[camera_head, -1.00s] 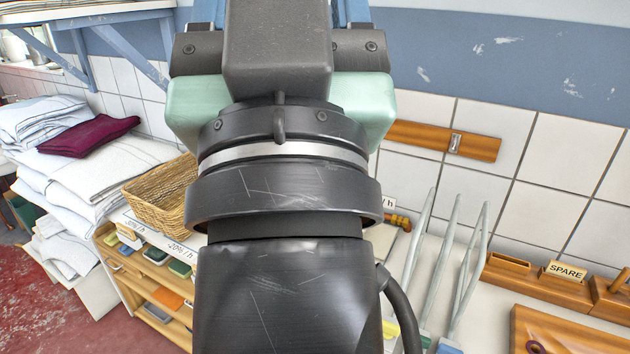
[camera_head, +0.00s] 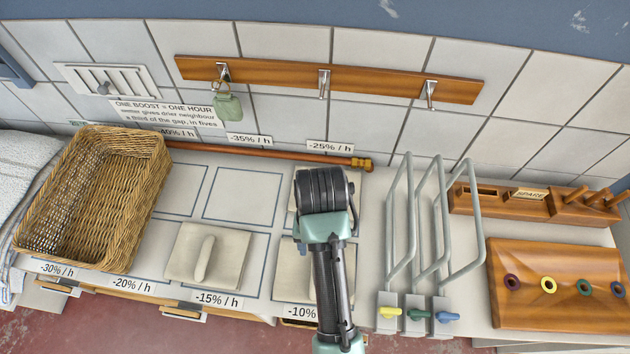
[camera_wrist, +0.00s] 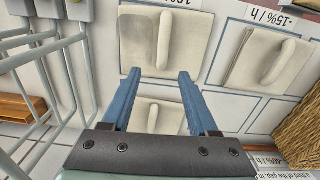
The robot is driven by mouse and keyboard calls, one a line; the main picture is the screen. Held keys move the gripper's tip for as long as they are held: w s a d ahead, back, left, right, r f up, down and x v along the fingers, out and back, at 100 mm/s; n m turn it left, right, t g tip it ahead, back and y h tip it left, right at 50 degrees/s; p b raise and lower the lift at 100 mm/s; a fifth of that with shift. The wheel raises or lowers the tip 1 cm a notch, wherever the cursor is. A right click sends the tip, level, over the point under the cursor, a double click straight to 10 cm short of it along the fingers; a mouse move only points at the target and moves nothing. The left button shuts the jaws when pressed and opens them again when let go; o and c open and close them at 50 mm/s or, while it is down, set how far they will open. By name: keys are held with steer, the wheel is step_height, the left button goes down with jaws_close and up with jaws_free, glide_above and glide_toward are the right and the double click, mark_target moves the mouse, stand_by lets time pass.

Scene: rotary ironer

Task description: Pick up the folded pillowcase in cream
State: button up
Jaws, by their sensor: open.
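Three cream, square, folded-looking pieces with a raised ridge lie on the marked worktop; I cannot tell which is the pillowcase. One (camera_head: 208,256) lies at the -15% / h label, another (camera_head: 291,270) at -10%, partly behind my arm. The third (camera_head: 352,190) is at -25%, mostly hidden by my wrist. In the wrist view, the -10% piece (camera_wrist: 190,45) lies just beyond my fingertips, the -25% piece (camera_wrist: 172,120) shows between my fingers, and the -15% piece (camera_wrist: 248,62) is at right.
A wicker basket (camera_head: 100,200) stands on the left. Upright grey wire frames (camera_head: 436,225) stand right of my arm, with a wooden board of coloured rings (camera_head: 560,290) beyond. A hook rail (camera_head: 290,75) is on the wall. Empty outlined squares (camera_head: 243,195) lie behind the -15% piece.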

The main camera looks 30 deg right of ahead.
step_height(320, 180, down, 4)
steer(key=shift+s+f+p, duration=0.1)
steer(key=shift+s+p, duration=0.05)
steer(key=shift+p, duration=0.15)
steer(key=shift+w+a+f+p, duration=0.15)
steer(key=shift+f+p, duration=0.2)
steer(key=shift+f, duration=1.1)
steer(key=shift+w+a+f+p, duration=0.15)
steer(key=shift+f+p, duration=0.15)
steer(key=shift+f, duration=1.1)
steer(key=shift+s, duration=0.1)
jaws_close()
